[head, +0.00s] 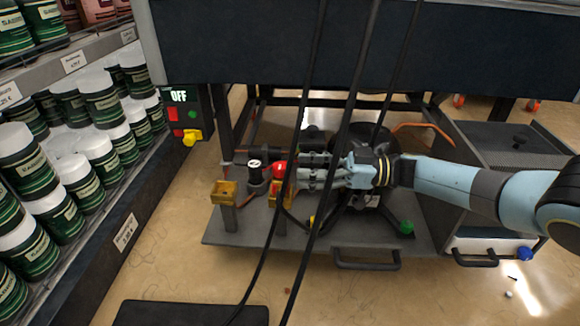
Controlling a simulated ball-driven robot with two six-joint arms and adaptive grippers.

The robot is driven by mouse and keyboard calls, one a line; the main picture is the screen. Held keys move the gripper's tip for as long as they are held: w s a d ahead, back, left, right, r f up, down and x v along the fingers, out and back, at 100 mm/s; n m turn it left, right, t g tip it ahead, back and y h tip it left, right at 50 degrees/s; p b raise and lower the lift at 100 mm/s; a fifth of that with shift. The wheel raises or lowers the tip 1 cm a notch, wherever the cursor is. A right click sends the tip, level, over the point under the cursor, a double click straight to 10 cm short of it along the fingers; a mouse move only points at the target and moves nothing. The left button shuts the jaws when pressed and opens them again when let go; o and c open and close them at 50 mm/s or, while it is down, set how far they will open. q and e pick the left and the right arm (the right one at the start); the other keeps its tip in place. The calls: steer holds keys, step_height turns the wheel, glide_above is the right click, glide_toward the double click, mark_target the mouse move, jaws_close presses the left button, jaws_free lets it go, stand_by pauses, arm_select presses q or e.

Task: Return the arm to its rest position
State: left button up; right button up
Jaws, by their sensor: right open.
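My right arm (450,182) comes in from the right edge, light blue and grey, and reaches left over the vacuum pump's platform. Its gripper (296,170) is open, with its fingers pointing left close to a red round knob (279,168). I cannot tell whether they touch it. The dark pump body (352,138) is partly hidden behind the arm and gripper. A black cylindrical part with a white top (254,172) stands left of the red knob. My left gripper is not in view.
A grey platform (225,232) carries yellow brackets (222,192) and a green knob (406,227). An "OFF" control box (187,115) is at the left, beside shelves of green jars (85,185). Black cables (300,215) hang in front. A metal cabinet (490,150) stands right.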

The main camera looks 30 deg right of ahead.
steer(key=shift+v, duration=0.9)
